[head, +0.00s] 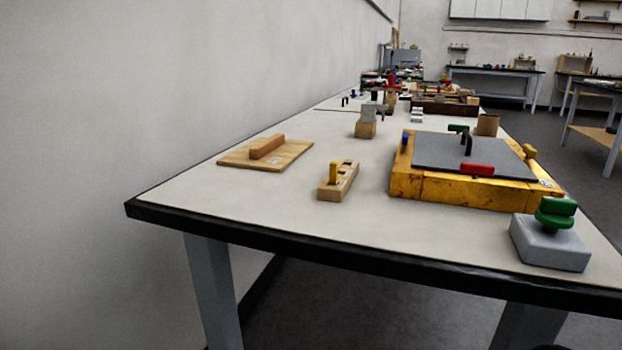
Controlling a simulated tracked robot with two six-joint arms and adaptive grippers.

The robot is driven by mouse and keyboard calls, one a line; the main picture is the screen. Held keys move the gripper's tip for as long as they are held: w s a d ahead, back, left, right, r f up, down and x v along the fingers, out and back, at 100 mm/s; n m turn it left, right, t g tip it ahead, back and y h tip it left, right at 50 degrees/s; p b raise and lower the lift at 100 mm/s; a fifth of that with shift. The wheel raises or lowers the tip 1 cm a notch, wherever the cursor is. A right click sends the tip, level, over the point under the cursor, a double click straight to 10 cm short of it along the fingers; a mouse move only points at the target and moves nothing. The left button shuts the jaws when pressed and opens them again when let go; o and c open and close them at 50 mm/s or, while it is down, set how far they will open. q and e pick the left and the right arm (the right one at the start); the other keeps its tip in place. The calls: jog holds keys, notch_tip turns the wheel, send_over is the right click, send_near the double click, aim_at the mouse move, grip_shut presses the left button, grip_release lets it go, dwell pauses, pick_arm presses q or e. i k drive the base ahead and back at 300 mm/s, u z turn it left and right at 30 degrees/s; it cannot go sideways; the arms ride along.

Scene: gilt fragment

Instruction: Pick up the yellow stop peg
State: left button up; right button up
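Neither of my grippers shows in the head view.
The workbench (200,197) has a dark front edge. A wooden float board (290,162) lies left of the block. A yellow frame (440,191) with a grey plate stands right. A grey block with a green knob (550,246) is at the front right. The front left tabletop is clear.

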aim_at(333, 166)
jog(key=z, duration=1.65)
jog(key=i, duration=0.1)
jog(key=u, duration=3.05)
jog(key=k, duration=0.8)
jog(key=z, duration=0.45)
